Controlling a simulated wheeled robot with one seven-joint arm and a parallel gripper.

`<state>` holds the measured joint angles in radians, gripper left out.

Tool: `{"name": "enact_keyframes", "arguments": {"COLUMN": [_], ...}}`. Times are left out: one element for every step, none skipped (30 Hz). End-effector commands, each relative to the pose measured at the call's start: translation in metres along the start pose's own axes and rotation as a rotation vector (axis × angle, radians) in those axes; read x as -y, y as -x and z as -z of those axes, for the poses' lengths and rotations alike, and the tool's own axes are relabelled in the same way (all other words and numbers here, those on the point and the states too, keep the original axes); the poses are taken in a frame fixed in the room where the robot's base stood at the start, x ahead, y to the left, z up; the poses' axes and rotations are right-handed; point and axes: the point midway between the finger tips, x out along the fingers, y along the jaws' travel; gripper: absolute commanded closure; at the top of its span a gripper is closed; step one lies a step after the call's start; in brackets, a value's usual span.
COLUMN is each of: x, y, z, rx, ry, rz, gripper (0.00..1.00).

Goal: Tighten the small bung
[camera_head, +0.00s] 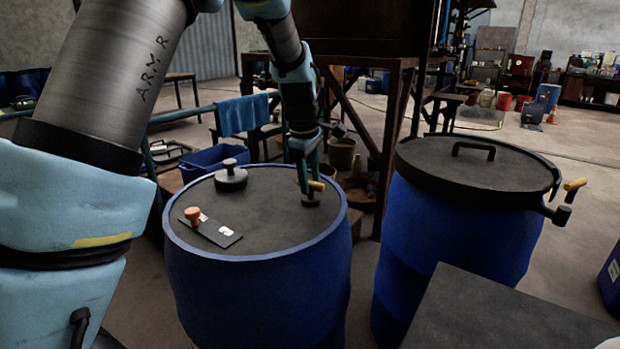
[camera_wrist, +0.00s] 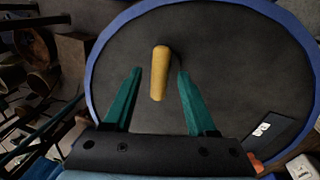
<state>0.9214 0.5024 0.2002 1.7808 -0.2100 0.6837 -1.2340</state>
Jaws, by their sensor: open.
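A blue drum (camera_head: 255,300) has a dark top. At its right side sits a small bung with a yellow handle (camera_head: 317,186) and a dark round base (camera_head: 310,201). My gripper (camera_head: 308,188) points down over this bung. In the wrist view, my gripper (camera_wrist: 160,73) is open, with its green fingers on either side of the yellow handle (camera_wrist: 160,75). Gaps show between handle and fingers there. A larger dark bung (camera_head: 230,177) with a knob sits at the back left of the drum top.
A dark plate (camera_head: 213,229) with white marks and an orange knob (camera_head: 192,214) lies on the drum top. A second blue drum (camera_head: 450,230) with a handled black lid stands to the right. A dark flat surface (camera_head: 500,315) is at front right. A blue bin (camera_head: 205,160) stands behind.

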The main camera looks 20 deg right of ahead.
Motion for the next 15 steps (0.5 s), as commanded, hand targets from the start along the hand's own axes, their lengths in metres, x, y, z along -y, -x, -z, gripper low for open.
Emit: {"name": "enact_keyframes", "arguments": {"x": [0.0002, 0.0002, 0.0002, 0.0001, 0.0001, 0.0001, 0.0001, 0.0001, 0.0001, 0.0001, 0.0001, 0.0001, 0.0001, 0.0001, 0.0001], "y": [-0.0019, -0.0025, -0.0029, -0.0030, -0.0031, -0.0030, -0.0029, -0.0029, -0.0029, -0.0028, -0.0028, -0.0028, -0.0027, -0.0027, -0.0027], "z": [0.0000, 0.0000, 0.0000, 0.0000, 0.0000, 0.0000, 0.0001, 0.0001, 0.0001, 0.0001, 0.0001, 0.0002, 0.0002, 0.0002, 0.0002], "rx": [0.000, 0.000, 0.000, 0.000, 0.000, 0.000, 0.000, 0.000, 0.000, 0.000, 0.000, 0.000, 0.000, 0.000, 0.000], "ry": [0.000, 0.000, 0.000, 0.000, 0.000, 0.000, 0.000, 0.000, 0.000, 0.000, 0.000, 0.000, 0.000, 0.000, 0.000], "rz": [0.001, 0.000, 0.000, 0.000, 0.000, 0.000, 0.000, 0.000, 0.000, 0.000, 0.000, 0.000, 0.000, 0.000, 0.000], "gripper": [0.43, 0.43, 0.43, 0.43, 0.43, 0.43, 0.43, 0.43, 0.43, 0.46, 0.50, 0.54, 0.58, 0.61, 0.66]}}
